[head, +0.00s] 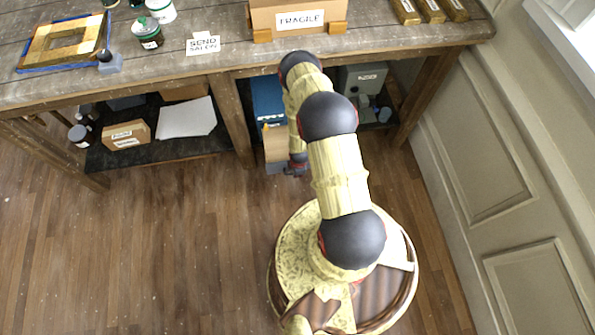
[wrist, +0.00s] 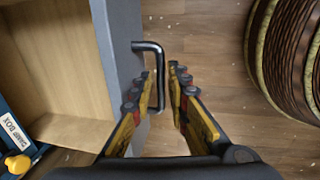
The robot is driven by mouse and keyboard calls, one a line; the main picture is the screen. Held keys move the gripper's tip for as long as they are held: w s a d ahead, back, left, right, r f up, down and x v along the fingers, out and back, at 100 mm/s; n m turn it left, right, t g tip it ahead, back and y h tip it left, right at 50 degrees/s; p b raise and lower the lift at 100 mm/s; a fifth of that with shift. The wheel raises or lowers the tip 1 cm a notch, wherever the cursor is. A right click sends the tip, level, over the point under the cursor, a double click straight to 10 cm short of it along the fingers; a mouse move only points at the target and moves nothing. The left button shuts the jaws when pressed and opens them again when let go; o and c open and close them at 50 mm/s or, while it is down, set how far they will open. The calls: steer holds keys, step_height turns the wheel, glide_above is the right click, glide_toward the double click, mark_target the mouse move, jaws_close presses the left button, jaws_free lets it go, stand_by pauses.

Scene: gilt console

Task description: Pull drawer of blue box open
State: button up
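The blue box (head: 267,98) stands on the shelf under the console. Its drawer (head: 276,143) sticks well out toward the front, and its pale wooden inside looks empty in the wrist view (wrist: 55,60). The grey drawer front (wrist: 122,40) carries a dark bar handle (wrist: 160,62). My gripper (wrist: 164,72) has one finger on each side of the handle bar. A gap shows between the bar and the right finger, so the fingers look open around it. In the head view my gripper (head: 296,166) is at the drawer's front end, partly hidden by my arm.
A yellow knob (wrist: 18,165) and a "DAMP BOX" label (wrist: 15,131) show on the blue box. A grey case (head: 364,78) stands to the right under the console (head: 225,60). The wooden floor (head: 170,245) in front is clear; a panelled wall (head: 490,160) is at right.

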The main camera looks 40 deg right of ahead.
steer(key=shift+o, duration=1)
steer(key=shift+r, duration=0.15)
step_height(320, 180, up, 12)
steer(key=s+a, duration=0.1)
steer(key=s, duration=0.1)
steer(key=shift+f, duration=0.25)
